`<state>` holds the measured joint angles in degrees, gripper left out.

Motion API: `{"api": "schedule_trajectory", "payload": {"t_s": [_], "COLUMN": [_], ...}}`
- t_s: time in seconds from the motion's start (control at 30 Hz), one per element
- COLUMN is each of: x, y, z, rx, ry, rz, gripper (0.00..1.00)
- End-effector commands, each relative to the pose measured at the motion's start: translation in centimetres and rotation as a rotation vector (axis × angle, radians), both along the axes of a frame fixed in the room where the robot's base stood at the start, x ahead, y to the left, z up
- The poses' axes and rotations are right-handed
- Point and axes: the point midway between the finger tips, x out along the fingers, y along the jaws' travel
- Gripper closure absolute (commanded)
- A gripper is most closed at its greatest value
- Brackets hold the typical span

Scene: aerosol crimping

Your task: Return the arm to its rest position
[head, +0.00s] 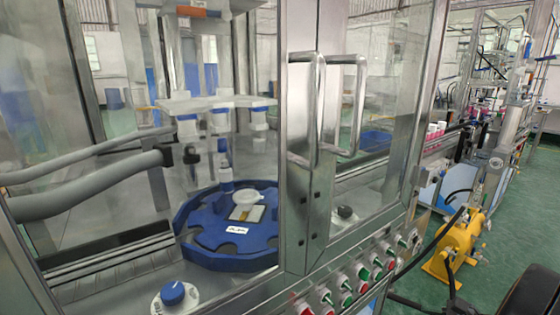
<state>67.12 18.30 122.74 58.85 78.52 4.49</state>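My gripper is not in view, so I cannot see whether it is open or shut or holds anything. A dark rounded shape stands at the lower right corner of the head view; I cannot tell whether it is part of my arm. The crimping machine (303,262) fills the left and middle of the view. Its two glass doors look closed, with metal handles (312,105) side by side. Behind the glass sits a blue rotary table (215,255) with a small white label.
Red and green buttons (348,299) run along the machine's front edge.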

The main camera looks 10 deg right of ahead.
Motion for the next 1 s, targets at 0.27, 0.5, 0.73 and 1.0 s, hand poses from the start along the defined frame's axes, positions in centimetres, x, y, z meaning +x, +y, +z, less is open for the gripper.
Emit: {"api": "schedule_trajectory", "payload": {"t_s": [0.27, 0.5, 0.73, 1.0], "x": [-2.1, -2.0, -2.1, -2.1], "y": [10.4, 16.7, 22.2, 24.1], "z": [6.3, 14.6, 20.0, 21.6], "rx": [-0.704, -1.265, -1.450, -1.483], "ry": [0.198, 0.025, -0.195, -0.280], "rz": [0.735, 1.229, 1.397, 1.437], "gripper": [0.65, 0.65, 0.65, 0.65]}}
